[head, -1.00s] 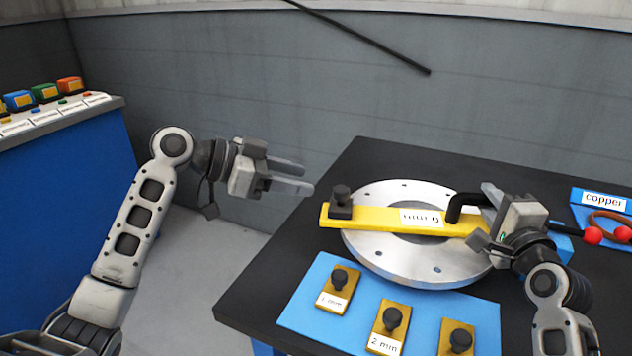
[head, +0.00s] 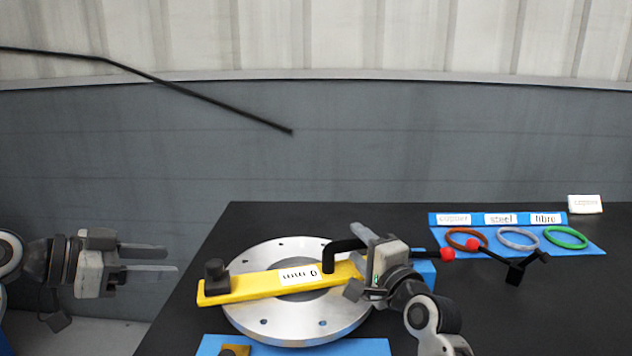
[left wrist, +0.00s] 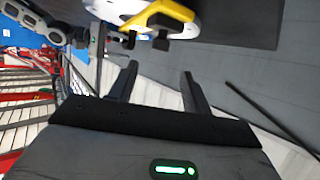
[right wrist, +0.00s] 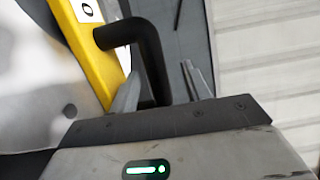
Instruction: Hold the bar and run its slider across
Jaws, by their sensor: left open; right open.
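A yellow bar (head: 250,286) lies across a round silver flange (head: 290,333) on the black table. A black slider knob (head: 215,275) stands at its left end, and a label (head: 299,274) sits near its middle. A bent black handle (head: 343,246) rises at its right end; it also shows in the right wrist view (right wrist: 150,60). My right gripper (head: 360,262) is open at this handle, which stands between its fingers in the right wrist view. My left gripper (head: 170,261) is open and empty, left of the table and apart from the bar.
Copper, steel and fibre rings (head: 518,239) lie on a blue labelled board (head: 590,247) at the right. A black tool with red ends (head: 510,266) lies in front. A blue panel (head: 370,346) is at the table front. A dark rod (head: 200,97) crosses the wall.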

